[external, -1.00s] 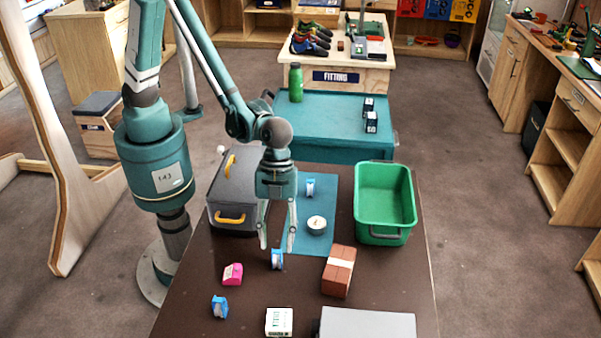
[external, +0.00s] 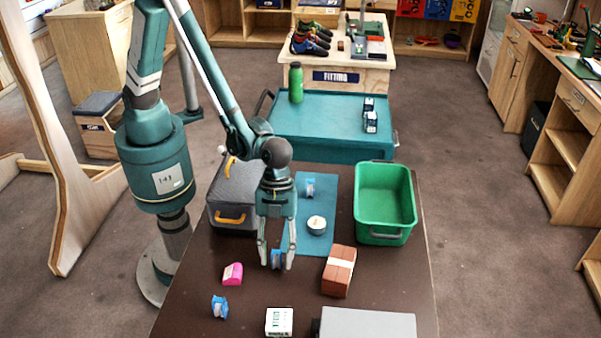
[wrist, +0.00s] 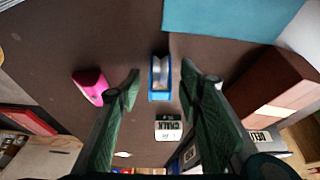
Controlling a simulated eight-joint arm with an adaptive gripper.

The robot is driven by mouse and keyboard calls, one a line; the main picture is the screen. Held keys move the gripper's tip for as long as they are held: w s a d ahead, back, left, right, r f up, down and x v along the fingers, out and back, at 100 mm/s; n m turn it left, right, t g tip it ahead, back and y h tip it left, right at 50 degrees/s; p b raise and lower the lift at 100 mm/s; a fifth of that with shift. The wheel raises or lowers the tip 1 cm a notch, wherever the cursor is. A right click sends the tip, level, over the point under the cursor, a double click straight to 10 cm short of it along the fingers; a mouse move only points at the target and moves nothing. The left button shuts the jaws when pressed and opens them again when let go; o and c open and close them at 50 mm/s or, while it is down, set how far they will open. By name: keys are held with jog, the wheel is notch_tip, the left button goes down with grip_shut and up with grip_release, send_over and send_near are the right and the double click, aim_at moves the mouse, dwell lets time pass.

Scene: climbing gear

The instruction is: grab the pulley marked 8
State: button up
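Three small blue pulleys show in the external view. One pulley (external: 277,259) stands on the dark table between my fingertips, another (external: 220,307) is at the front left, and a third (external: 309,188) is on the teal mat. No number is readable on any of them. My gripper (external: 276,265) points down with its fingers open on either side of the first pulley. In the wrist view this pulley (wrist: 160,78) sits between the two fingers (wrist: 161,74), with gaps on both sides.
Near the gripper are a pink item (external: 232,274), a brick-coloured block (external: 338,271), a chalk box (external: 279,322) and a grey box (external: 366,324). Behind are a grey case (external: 232,195), a round tin (external: 317,225), a teal mat (external: 326,190) and a green bin (external: 385,234).

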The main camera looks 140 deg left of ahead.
aim_at(276, 251)
dwell(0.3)
jog(key=c, duration=1)
jog(key=shift+r, duration=0.1)
jog(key=shift+r+p, duration=0.75)
jog(key=shift+r, duration=4.2)
